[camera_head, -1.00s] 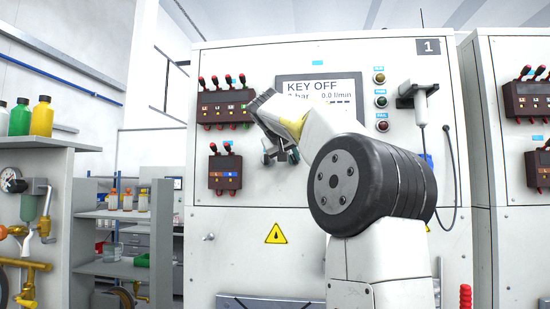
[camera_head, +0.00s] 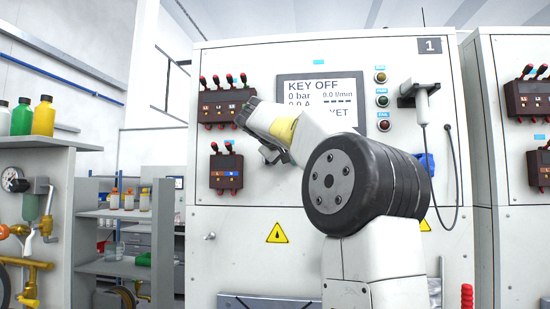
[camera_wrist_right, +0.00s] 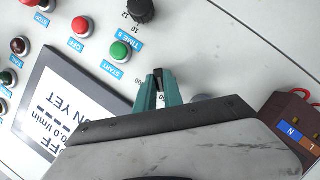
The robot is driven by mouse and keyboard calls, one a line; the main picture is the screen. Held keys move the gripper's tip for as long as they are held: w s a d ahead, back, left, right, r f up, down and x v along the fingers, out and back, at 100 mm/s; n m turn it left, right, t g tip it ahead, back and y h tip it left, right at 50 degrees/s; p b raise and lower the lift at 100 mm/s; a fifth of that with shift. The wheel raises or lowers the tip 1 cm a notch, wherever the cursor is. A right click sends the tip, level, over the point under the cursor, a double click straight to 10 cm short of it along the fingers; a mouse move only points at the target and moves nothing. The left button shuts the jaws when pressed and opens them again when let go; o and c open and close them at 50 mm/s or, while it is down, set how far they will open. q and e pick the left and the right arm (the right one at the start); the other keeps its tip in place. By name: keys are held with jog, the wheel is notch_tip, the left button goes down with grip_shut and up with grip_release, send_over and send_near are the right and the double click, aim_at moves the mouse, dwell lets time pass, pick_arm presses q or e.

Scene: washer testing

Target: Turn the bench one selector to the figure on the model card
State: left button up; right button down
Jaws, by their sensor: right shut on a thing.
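My right gripper (camera_wrist_right: 158,90) has teal fingers, shut on a small black selector knob (camera_wrist_right: 158,73) on the white panel of bench one (camera_head: 330,225). Printed figures ending in 00 show beside the fingers, but the knob's pointer and full scale are hidden. In the head view the right gripper (camera_head: 269,154) is at the panel, below and left of the screen (camera_head: 300,88), partly covered by my wrist. The screen reads KEY OFF, 0 bar, 0.0 l/min. I cannot make out a model card. My left gripper is not in view.
A black TIME s knob (camera_wrist_right: 140,10), a green START button (camera_wrist_right: 120,50) and a red button (camera_wrist_right: 82,26) are close by. A brown terminal block (camera_wrist_right: 296,125) with a red cable is on the other side. A hand unit (camera_head: 421,103) hangs with its cord at the right.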

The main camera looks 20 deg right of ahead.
jog(key=shift+f, duration=0.1)
jog(key=c, duration=1.5)
grip_release()
jog(key=shift+o, duration=0.2)
jog(key=v, duration=0.8)
jog(key=shift+w, duration=0.1)
jog(key=s+a+f+g+y, duration=0.1)
jog(key=s+a+f+y, duration=0.3)
jog(key=s+f, duration=0.5)
jog(key=s+a+f+g+y, duration=0.2)
jog(key=s+f, duration=0.7)
jog(key=f, duration=0.9)
jog(key=s+a+f+g+y, duration=0.2)
jog(key=s+a+f+y, duration=0.3)
jog(key=s+f, duration=0.4)
notch_tip(320, 180, down, 5)
jog(key=shift+a+r+m+y, duration=0.1)
jog(key=shift+a+m+y, duration=0.25)
jog(key=shift+y, duration=0.25)
